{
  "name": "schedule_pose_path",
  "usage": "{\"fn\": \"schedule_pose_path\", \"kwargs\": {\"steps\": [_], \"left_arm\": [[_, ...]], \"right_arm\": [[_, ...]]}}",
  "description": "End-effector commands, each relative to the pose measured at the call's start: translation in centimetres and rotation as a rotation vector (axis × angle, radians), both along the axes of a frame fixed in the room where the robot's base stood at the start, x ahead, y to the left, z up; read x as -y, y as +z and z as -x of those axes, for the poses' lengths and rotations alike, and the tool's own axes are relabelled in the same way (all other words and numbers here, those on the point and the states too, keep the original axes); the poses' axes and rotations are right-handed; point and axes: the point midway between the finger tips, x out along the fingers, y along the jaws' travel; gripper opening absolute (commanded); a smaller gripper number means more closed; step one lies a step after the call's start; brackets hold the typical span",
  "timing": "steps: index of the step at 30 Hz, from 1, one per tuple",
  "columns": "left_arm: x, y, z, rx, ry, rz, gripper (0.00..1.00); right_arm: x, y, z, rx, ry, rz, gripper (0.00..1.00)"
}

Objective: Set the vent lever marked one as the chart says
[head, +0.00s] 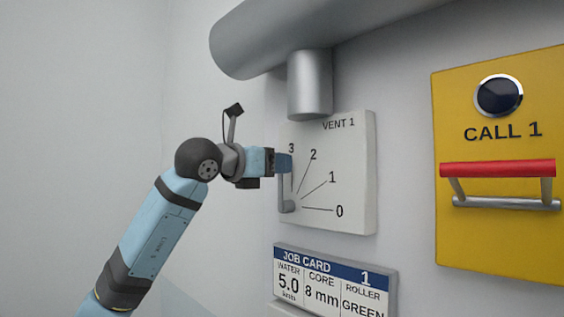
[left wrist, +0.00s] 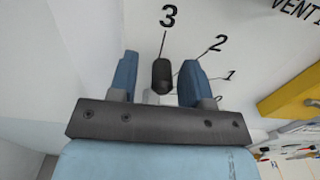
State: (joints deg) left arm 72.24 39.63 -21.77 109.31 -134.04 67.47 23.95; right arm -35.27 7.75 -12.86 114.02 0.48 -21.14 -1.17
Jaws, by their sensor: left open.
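The vent 1 plate (head: 350,190) is a white panel with marks 0, 1, 2 and 3 fanned around a pivot. Its grey lever (head: 287,206) stands nearly upright from the pivot, along the line to 3. The lever's upper end is hidden by my gripper in the head view. In the left wrist view its dark knob (left wrist: 162,75) sits below the 3. My left gripper (head: 284,163) is at the lever's upper end, open. In the left wrist view its two blue fingers (left wrist: 158,80) stand either side of the knob, with gaps visible. No vent chart is readable.
Below the plate is a job card 1 (head: 327,275) reading water 5.0, core 8 mm, roller green. A grey pipe (head: 310,85) hangs above. To the right is a yellow call 1 panel (head: 465,230) with a red bar (head: 497,168). The left wall is bare.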

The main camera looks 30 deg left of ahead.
Motion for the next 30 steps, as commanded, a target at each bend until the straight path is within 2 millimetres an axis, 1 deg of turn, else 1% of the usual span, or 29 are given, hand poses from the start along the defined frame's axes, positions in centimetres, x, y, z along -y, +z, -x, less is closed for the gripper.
{"fn": "schedule_pose_path", "kwargs": {"steps": [6, 15, 17, 18, 21, 30], "left_arm": [[0.76, -0.01, -0.12, 0.0, 0.003, -0.001, 0.45], [0.82, -0.04, -0.15, 0.0, 0.004, -0.001, 0.45], [0.8, -0.04, -0.14, 0.0, 0.004, -0.001, 0.31], [0.8, -0.04, -0.14, 0.0, 0.004, -0.001, 0.22], [0.79, -0.04, -0.14, 0.0, 0.004, 0.0, 0.0], [0.85, -0.07, -0.15, 0.005, 0.005, -0.013, 0.0]], "right_arm": [[0.01, 0.12, 0.1, -0.004, 0.0, 0.001, 0.0], [0.0, 0.0, 0.31, -0.007, 0.0, 0.001, 0.0], [0.0, 0.0, 0.32, -0.007, 0.0, 0.001, 0.0], [-0.01, 0.01, 0.32, -0.007, 0.0, 0.001, 0.0], [-0.02, 0.03, 0.31, -0.007, 0.0, 0.001, 0.0], [-0.07, 0.04, 0.24, -0.005, 0.001, -0.002, 0.0]]}}
